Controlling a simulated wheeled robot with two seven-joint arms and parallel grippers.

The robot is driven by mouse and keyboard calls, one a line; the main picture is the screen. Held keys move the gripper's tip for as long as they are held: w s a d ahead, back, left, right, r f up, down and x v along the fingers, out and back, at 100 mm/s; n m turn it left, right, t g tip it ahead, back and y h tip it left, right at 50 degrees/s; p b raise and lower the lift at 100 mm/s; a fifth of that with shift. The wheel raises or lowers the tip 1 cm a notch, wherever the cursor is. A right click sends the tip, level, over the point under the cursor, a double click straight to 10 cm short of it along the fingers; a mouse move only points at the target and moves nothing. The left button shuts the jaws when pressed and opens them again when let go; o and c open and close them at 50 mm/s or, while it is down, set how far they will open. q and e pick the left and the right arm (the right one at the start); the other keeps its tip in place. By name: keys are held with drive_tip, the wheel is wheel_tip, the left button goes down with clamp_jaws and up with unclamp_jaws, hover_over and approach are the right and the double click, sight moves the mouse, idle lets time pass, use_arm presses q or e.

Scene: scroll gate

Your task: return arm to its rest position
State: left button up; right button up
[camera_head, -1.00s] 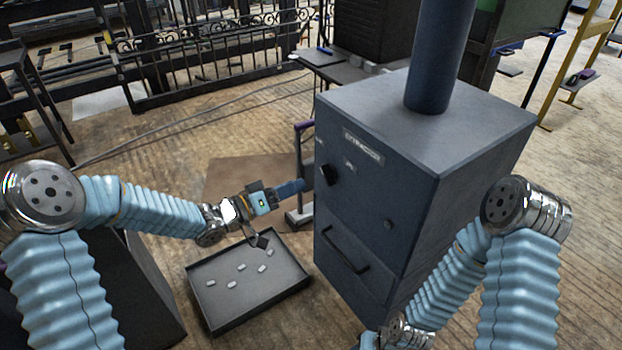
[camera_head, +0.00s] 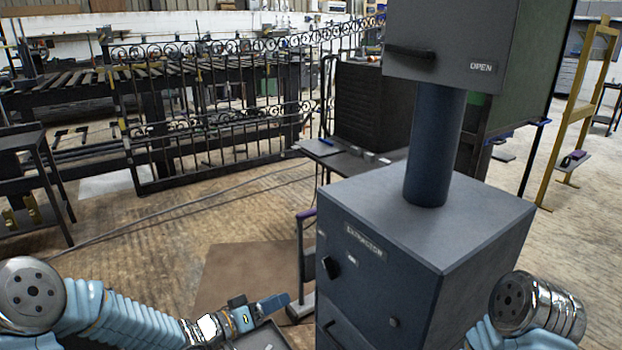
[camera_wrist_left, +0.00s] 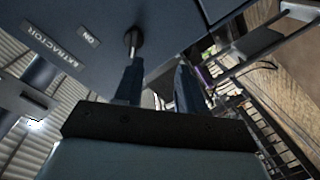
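My left arm (camera_head: 125,318) comes in low from the left. Its gripper (camera_head: 284,301) points at the front of the dark blue extractor box (camera_head: 375,285), left of and a little below the black knob (camera_head: 331,267), apart from it. In the left wrist view the two fingers of the left gripper (camera_wrist_left: 159,72) stand apart with nothing between them. The knob (camera_wrist_left: 131,38) shows beyond one fingertip there. My right arm (camera_head: 535,308) shows only at its elbow at the lower right; its gripper is out of view.
A dark pipe (camera_head: 435,145) rises from the extractor to a grey box (camera_head: 450,40) labelled OPEN. A tray (camera_head: 262,340) is barely visible below the left gripper. A purple-topped stand (camera_head: 303,265) is close behind the gripper. Open floor (camera_head: 150,235) lies left, before an iron gate (camera_head: 215,105).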

use_arm(q)
drive_tip(key=s+f+n+g+y, duration=0.1)
drive_tip(key=s+f+g+y, duration=0.2)
drive_tip(key=f, duration=0.6)
drive_tip(key=s+f+n+g+y, duration=0.1)
drive_tip(key=s+f+n+y, duration=0.15)
drive_tip(key=s+f, duration=0.55)
drive_tip(key=s+f+g+y, duration=0.3)
drive_tip(key=s+f+g, duration=0.3)
drive_tip(key=s+f, duration=0.4)
drive_tip(key=s, duration=0.3)
drive_tip(key=shift+a+f+m, duration=0.25)
drive_tip(key=shift+f+m, duration=0.05)
drive_tip(key=shift+m, duration=0.05)
